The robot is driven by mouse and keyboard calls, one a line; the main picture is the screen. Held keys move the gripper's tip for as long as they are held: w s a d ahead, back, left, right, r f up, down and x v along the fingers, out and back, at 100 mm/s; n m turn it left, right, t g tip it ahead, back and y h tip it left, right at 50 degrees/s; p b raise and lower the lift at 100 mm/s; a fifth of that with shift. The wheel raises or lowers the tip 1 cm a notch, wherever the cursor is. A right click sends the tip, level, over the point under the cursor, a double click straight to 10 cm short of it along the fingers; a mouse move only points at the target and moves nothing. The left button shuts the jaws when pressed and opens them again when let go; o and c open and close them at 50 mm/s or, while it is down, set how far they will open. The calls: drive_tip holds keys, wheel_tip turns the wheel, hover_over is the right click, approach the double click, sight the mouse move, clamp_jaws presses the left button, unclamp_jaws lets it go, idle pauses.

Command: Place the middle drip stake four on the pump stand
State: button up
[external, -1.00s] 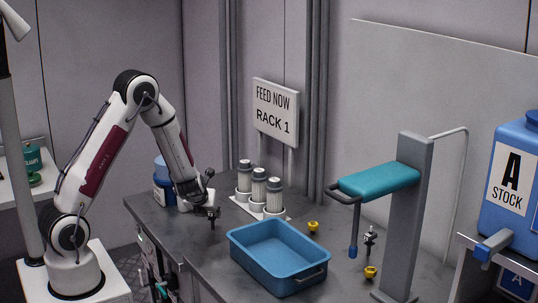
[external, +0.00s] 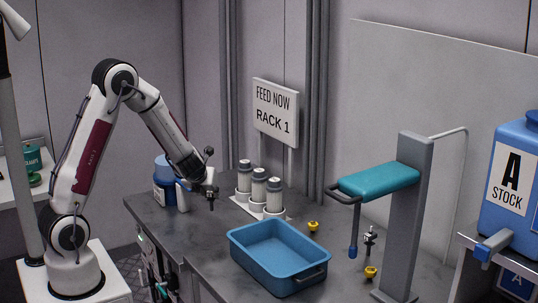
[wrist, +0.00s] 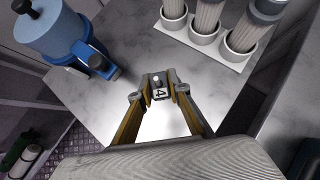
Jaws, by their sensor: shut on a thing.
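My gripper (external: 210,190) is in the air above the left part of the grey bench, left of the white filter cylinders. In the wrist view its two fingers (wrist: 157,88) are closed on a small dark drip stake (wrist: 159,94) with a white tag marked 4. The stake's lower end is hard to make out. Another small dark, upright stake-like piece (external: 369,240) stands on the right of the bench. A grey post (external: 408,225) with a teal arm (external: 378,181) stands beside it. I cannot tell which thing is the pump stand.
A blue tray (external: 246,257) stands mid-bench. Several filter cylinders (external: 259,186) stand behind it in a white holder. A blue canister (wrist: 62,30) is at the bench's left. Yellow pieces (external: 313,226) lie by the tray and post. A large blue stock tank (external: 510,215) is far right.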

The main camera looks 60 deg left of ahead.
drive_tip(key=shift+r, duration=1.4)
drive_tip(key=shift+r, duration=0.15)
drive_tip(key=shift+r, duration=2.5)
drive_tip(key=shift+w+r, duration=0.1)
drive_tip(key=shift+w, duration=0.25)
drive_tip(key=w+d+r, duration=0.2)
drive_tip(key=w+r, duration=0.1)
drive_tip(key=w, duration=1.4)
drive_tip(key=w+d+f, duration=0.3)
drive_tip(key=w+d, duration=0.6)
drive_tip(key=w, duration=0.3)
drive_tip(key=shift+s+d+f, duration=0.1)
drive_tip(key=shift+d+f, duration=0.05)
drive_tip(key=shift+f, duration=1.2)
drive_tip(key=shift+d+f, duration=0.1)
drive_tip(key=shift+f, duration=1.2)
